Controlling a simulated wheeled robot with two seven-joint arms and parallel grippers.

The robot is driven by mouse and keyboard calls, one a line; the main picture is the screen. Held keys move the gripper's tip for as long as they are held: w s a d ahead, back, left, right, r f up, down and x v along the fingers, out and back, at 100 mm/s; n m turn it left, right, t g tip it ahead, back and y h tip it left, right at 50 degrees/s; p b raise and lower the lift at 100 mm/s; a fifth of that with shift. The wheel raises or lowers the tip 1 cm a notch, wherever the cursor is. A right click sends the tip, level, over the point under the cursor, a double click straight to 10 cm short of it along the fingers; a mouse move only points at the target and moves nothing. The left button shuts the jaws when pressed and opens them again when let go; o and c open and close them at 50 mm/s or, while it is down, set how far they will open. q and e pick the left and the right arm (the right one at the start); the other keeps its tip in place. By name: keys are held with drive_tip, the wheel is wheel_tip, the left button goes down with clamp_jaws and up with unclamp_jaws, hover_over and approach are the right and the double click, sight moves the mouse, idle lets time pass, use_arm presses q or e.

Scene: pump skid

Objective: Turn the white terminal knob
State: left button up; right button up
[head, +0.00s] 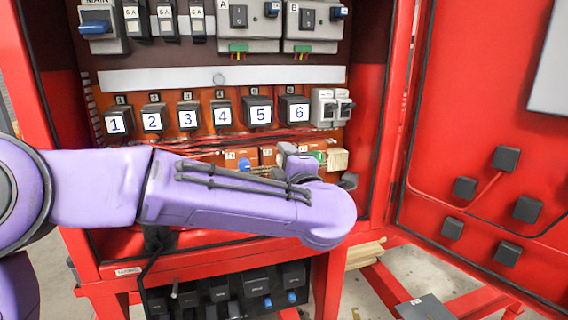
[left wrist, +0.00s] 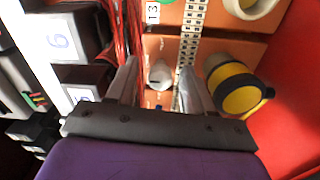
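The white terminal knob (left wrist: 160,73) shows in the left wrist view on an orange panel, between the two fingertips of my left gripper (left wrist: 158,78). The fingers are apart, with a visible gap on each side of the knob. How deep the fingertips reach around it I cannot tell. In the head view my purple left arm reaches across the cabinet front, and the left gripper (head: 290,153) is partly hidden behind it at the lower row. The arm hides the white knob there. My right gripper is not in view.
A black-and-yellow round knob (left wrist: 238,90) sits just right of the fingers. Red wires (left wrist: 132,25) and numbered black blocks (left wrist: 75,85) lie to the left. In the head view a blue knob (head: 244,165) is left of the gripper; the red door (head: 480,100) stands open at right.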

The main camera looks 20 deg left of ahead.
use_arm(q)
drive_tip(key=shift+s+d+f, duration=0.1)
drive_tip(key=shift+s+d, duration=0.1)
drive_tip(key=shift+s, duration=0.15)
drive_tip(key=b+v, duration=0.2)
drive_tip(key=v, duration=0.7)
drive_tip(key=shift+s+d+b, duration=0.25)
drive_tip(key=shift+s+b, duration=0.05)
drive_tip(key=shift+b, duration=0.1)
